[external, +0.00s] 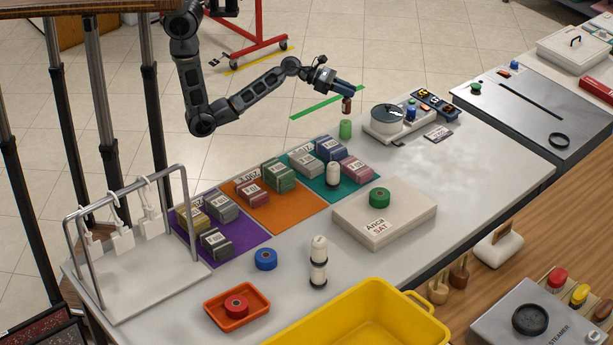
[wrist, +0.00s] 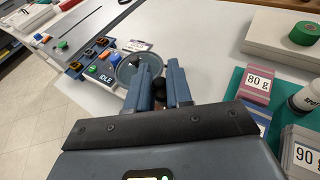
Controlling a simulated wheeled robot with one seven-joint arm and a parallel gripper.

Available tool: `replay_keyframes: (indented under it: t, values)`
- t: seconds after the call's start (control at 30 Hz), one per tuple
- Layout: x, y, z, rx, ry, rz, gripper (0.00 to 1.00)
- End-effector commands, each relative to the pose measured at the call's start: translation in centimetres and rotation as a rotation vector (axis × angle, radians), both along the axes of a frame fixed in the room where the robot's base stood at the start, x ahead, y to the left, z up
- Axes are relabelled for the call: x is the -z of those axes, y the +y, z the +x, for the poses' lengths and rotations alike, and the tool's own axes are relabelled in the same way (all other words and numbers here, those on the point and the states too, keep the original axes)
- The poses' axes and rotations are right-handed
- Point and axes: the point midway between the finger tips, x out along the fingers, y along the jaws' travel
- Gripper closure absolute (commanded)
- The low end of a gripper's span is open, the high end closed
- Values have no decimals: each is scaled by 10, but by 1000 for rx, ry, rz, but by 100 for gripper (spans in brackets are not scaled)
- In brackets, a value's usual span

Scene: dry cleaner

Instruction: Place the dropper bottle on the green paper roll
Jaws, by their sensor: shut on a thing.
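My gripper (external: 347,92) is shut on the dropper bottle (external: 347,106), a small brown bottle, and holds it upright above the table's far edge. In the wrist view its dark top (wrist: 159,88) shows between the fingertips (wrist: 158,95); most of the body is hidden. A green roll (external: 379,198) lies flat on the white box (external: 405,222) labelled Anca SAT, well to the right of and nearer than my gripper. It also shows in the wrist view (wrist: 304,33). A green cylinder (external: 345,129) stands directly below the bottle in the external view, with a small visible gap.
A scale (external: 389,118) stands right of my gripper. Coloured mats with weight-labelled packs (external: 278,176) and a white bottle (external: 333,175) lie left of the box. Nearer are a blue roll (external: 265,259), an orange tray (external: 222,304) with a red roll, and a yellow tub (external: 375,300).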

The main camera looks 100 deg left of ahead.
Motion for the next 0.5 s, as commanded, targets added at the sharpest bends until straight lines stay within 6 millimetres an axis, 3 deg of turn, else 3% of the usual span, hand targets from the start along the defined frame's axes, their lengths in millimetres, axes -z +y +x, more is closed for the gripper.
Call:
replay_keyframes:
  t: [0.27, 0.5]
  values:
    - [36, -1, 0, 0, 3, -2, 100]
    - [38, -1, 0, 1, 0, 0, 100]
